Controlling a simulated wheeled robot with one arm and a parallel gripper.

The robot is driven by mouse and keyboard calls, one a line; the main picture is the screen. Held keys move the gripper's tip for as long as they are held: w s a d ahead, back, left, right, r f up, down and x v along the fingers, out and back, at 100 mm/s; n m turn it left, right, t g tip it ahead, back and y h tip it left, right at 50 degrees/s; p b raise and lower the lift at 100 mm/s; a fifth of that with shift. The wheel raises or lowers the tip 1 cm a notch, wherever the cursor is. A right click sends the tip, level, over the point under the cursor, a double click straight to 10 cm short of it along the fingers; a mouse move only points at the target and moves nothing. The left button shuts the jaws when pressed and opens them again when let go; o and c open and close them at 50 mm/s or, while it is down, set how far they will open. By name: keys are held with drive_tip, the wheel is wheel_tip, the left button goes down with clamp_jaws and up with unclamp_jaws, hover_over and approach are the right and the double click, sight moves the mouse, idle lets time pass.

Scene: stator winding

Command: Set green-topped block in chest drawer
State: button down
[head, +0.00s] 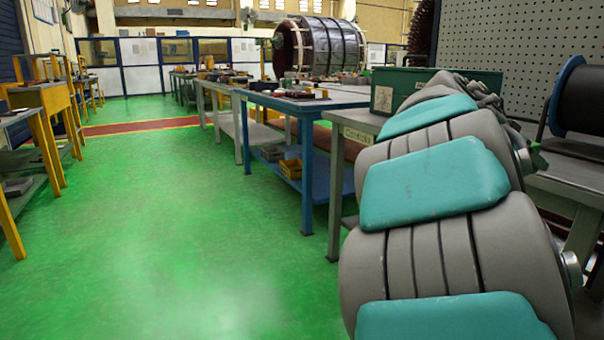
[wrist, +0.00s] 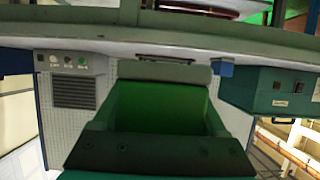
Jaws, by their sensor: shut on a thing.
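In the wrist view, my gripper (wrist: 162,110) fills the lower middle. A dark green bracket with bolts and a grey bar show around a bright green face. I take this face to be the top of the green-topped block (wrist: 160,104), held in the shut jaws; its other sides are hidden. In the head view my grey and teal arm covers the right side, and gripper and block do not show. A green chest-like box (head: 440,84) with a pale label stands on a bench behind my arm. No open drawer can be made out.
The wrist picture looks upside down. It shows a bench edge (wrist: 240,54), a grey box with knobs (wrist: 74,80) and a labelled green box (wrist: 278,90). In the head view a blue bench (head: 307,104) stands left of my arm. The green floor (head: 190,230) is clear.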

drive_tip(key=w+a+f+n+t+y, duration=0.3)
drive_tip(key=w+a+f+n+t, duration=0.2)
drive_tip(key=w+a+f, duration=0.8)
drive_tip(key=w+a+f+n+t+y, duration=0.3)
drive_tip(key=a+f+n+y, duration=0.2)
drive_tip(key=a+f, duration=1.1)
wheel_tip(320, 180, down, 12)
drive_tip(key=w+a+n+y, duration=0.2)
drive_tip(key=n+y, duration=0.1)
drive_tip(key=y, duration=0.1)
drive_tip(key=shift+w+a+f+n+t+y, duration=0.15)
drive_tip(key=shift+w+a+n+t+y, duration=0.1)
drive_tip(key=shift+a+n+t+y, duration=0.05)
